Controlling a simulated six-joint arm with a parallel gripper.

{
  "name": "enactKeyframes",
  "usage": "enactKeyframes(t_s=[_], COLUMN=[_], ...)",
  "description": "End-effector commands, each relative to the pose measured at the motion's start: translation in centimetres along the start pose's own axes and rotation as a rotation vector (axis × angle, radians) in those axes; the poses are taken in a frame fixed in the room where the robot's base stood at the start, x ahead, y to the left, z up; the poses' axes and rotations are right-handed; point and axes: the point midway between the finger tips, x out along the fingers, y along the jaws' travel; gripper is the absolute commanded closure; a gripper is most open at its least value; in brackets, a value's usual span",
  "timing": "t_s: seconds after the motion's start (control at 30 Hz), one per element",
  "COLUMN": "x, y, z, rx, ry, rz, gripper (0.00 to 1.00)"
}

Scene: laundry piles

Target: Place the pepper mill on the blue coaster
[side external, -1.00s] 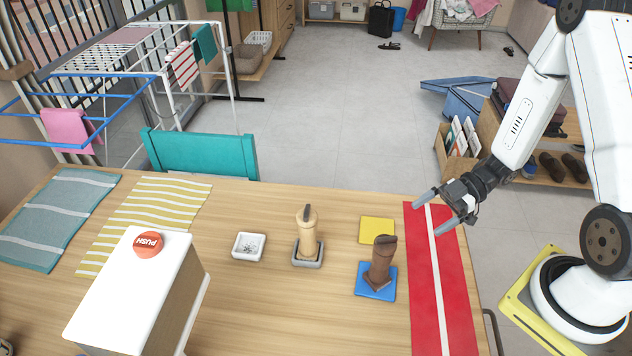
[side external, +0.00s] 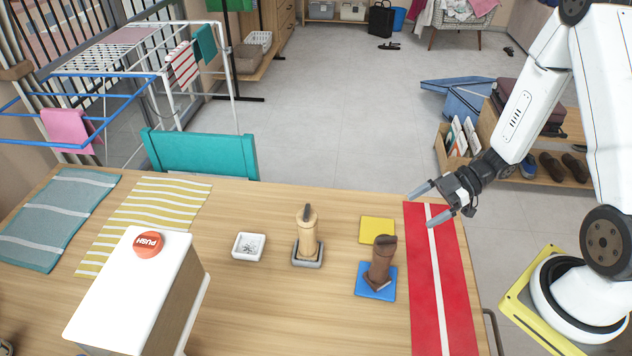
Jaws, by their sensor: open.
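A dark brown mill (side external: 380,262) stands on the blue coaster (side external: 364,289) at the right of the table. It looks roughly upright, and its base is inside the coaster's edges. A light wooden mill (side external: 307,235) stands in a small grey tray (side external: 299,262) to its left. My gripper (side external: 420,211) is open and empty, in the air above the far end of the red runner. It is up and to the right of the dark mill and apart from it.
A yellow coaster (side external: 377,229) lies behind the blue one. A white dish (side external: 248,246) is left of the light mill. The red runner (side external: 422,290) is clear.

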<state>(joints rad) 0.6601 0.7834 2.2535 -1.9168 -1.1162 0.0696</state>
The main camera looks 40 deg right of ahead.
Motion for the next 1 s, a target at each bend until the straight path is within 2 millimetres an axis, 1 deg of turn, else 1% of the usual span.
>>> enactKeyframes(t_s=[0.13, 0.3, 0.4, 0.5, 0.63, 0.77, 0.87, 1.0], x=[0.4, 0.2, -0.1, -0.7, -1.4, -2.1, -2.6, -2.9], y=[2.6, 5.7, 7.1, 8.1, 8.6, 8.3, 7.6, 5.9], z=[-0.5, -1.2, -1.8, -2.4, -3.3, -4.2, -5.0, -6.1], rx=[0.004, 0.042, 0.079, 0.129, 0.211, 0.311, 0.401, 0.542], ry=[-0.118, -0.275, -0.357, -0.433, -0.52, -0.592, -0.639, -0.689], rz=[0.116, 0.284, 0.379, 0.471, 0.576, 0.666, 0.722, 0.777], gripper=[0.0, 0.0, 0.0, 0.0, 0.0, 0.0, 0.0, 0.0])
